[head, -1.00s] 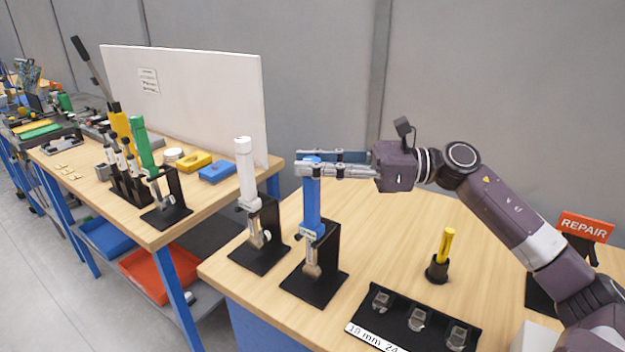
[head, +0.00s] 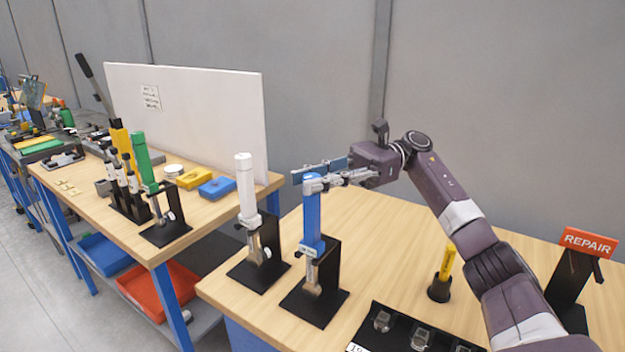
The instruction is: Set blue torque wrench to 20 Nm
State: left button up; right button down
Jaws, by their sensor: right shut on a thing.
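The blue torque wrench (head: 312,222) stands upright, handle up, in a black stand (head: 322,306) on the right-hand wooden table. My right gripper (head: 314,180) reaches in from the right and is shut on the top of its blue handle. The fingers hide part of the handle's top. The wrench's scale is too small to read. A white torque wrench (head: 246,190) stands in its own stand just left of it, and a green one (head: 143,160) stands on the left table. My left gripper is not in view.
A yellow tool in a black holder (head: 440,290), a black tray of sockets (head: 420,338) and a red REPAIR sign (head: 589,243) are on the right table. The table's back middle is clear.

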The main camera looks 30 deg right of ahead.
aim_at(312, 176)
jog(key=shift+n+g, duration=0.7)
jog(key=shift+g, duration=0.3)
jog(key=shift+n+g+b, duration=0.3)
jog(key=shift+g, duration=0.3)
jog(key=c, duration=1.6)
grip_release()
notch_tip(312, 176, up, 10)
jog(key=shift+r, duration=0.1)
